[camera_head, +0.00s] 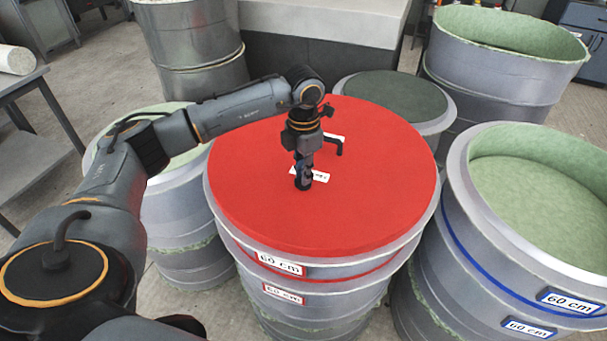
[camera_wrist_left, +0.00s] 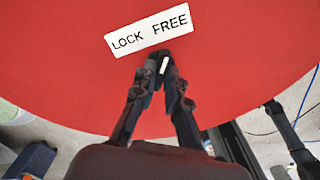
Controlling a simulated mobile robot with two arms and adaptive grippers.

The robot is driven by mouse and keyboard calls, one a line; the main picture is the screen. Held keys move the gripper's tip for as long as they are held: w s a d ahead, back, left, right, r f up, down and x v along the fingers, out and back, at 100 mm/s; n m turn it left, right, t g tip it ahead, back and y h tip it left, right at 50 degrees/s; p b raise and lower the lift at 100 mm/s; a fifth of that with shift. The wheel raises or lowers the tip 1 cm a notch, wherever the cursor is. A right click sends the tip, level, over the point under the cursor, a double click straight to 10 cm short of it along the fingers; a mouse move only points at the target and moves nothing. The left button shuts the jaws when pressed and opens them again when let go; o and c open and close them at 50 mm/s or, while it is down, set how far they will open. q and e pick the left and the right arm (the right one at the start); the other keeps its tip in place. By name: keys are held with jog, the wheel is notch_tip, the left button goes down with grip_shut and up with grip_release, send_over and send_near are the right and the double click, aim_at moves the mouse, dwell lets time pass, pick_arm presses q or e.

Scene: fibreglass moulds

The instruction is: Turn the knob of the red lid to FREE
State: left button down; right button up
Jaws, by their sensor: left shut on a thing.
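The round red lid (camera_head: 390,180) lies on a grey drum in the middle of the head view. A white label (camera_head: 318,177) sits on it; in the left wrist view the label (camera_wrist_left: 150,29) reads LOCK on the left and FREE on the right. My left gripper (camera_head: 303,184) reaches down to the lid beside the label. In the left wrist view its fingers (camera_wrist_left: 163,75) are closed on the small dark knob (camera_wrist_left: 165,58), whose white mark shows between the tips. The fingers hide most of the knob, so its exact setting is unclear. My right gripper is not in view.
A black handle (camera_head: 337,146) stands on the lid behind my left gripper. Drums crowd around: an open one with a blue-edged label (camera_head: 570,302) at right, a tall green-lined one (camera_head: 500,70) at back right, another (camera_head: 180,220) at left. A grey table (camera_head: 30,150) stands far left.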

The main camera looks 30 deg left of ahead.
pick_arm(q)
jog(key=shift+m, duration=0.4)
jog(key=c, duration=1.4)
grip_release()
jog(key=shift+o, duration=0.2)
notch_tip(320, 180, up, 12)
jog(key=shift+s, duration=0.1)
